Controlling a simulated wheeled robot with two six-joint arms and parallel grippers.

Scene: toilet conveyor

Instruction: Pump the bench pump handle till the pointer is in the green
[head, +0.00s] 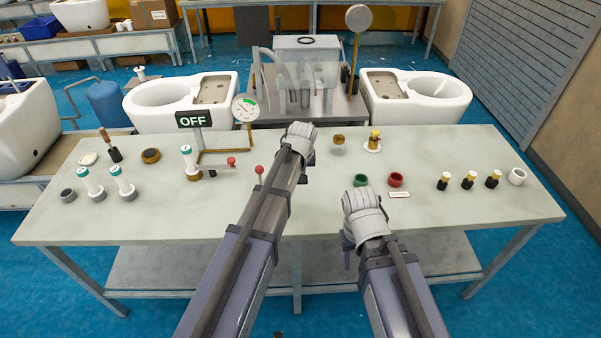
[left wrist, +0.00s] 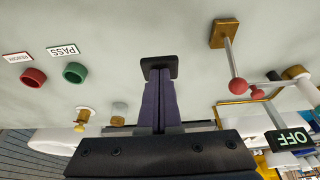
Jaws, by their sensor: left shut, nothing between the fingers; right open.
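A round gauge (head: 245,108) with a green patch stands at the back left of the bench; its pointer is too small to read. Below it, a red-knobbed lever (head: 231,161) lies nearly level. A second red-knobbed lever (head: 259,170) stands upright nearer the front; which one is the pump handle I cannot tell. Both knobs show in the left wrist view, the nearer one on a rod from a brass base (left wrist: 225,33). My left gripper (head: 299,138) is shut and empty, right of both levers, touching neither (left wrist: 160,68). My right gripper (head: 362,202) is open and empty at the bench front.
An OFF sign (head: 193,119) stands beside the gauge. Green (head: 361,180) and red (head: 397,180) rings lie right of centre. White-and-teal bottles (head: 123,183) stand at left, small dark-and-gold pieces (head: 468,180) at right. The front left bench top is clear.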

